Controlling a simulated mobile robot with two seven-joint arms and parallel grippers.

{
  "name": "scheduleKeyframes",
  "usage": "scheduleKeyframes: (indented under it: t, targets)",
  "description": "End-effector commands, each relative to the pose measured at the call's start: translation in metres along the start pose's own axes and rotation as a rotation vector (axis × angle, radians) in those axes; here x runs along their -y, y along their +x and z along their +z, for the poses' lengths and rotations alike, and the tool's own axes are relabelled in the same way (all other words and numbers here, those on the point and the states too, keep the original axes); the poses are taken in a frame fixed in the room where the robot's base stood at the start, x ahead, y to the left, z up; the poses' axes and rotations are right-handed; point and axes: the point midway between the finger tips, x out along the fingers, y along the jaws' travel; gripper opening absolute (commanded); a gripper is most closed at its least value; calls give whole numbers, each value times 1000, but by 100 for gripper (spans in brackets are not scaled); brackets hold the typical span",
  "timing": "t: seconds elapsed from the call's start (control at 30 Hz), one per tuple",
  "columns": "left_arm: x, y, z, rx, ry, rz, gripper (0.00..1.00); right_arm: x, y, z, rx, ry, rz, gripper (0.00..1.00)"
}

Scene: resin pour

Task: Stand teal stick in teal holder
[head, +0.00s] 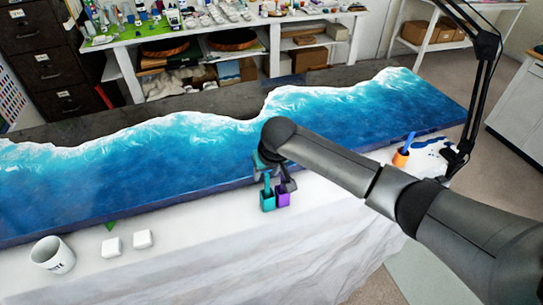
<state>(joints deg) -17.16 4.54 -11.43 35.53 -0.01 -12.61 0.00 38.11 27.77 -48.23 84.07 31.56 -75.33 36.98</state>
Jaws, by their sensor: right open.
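The teal holder (267,202) stands on the white-covered table in front of the blue resin slab. The teal stick (267,184) shows as a narrow teal piece just above the holder's opening and looks upright in it; my gripper and wrist hide its upper part. My right gripper (279,181) points down right at the stick and over the holders. It is open, with its fingers partly hidden, so I cannot tell whether they touch the stick. My left gripper is not in view.
A purple holder (283,198) stands close beside the teal one, under my gripper. An orange holder (401,158) with a blue stick (409,141) is at the right. The resin slab (120,180) lies behind.

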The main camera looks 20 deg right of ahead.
Motion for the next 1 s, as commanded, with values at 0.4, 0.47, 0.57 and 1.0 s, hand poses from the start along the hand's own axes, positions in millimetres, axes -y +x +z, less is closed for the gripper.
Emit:
scheduleKeyframes:
  t: [0.4,0.47,0.57,1.0]
  targets:
    - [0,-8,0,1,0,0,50,0,-75,0,-2,0,-1,49]
    - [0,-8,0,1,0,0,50,0,-86,0,-3,-1,0,49]
    - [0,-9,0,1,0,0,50,0,-104,0,-2,0,0,49]
    - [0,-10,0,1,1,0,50,0,-134,0,1,1,1,49]
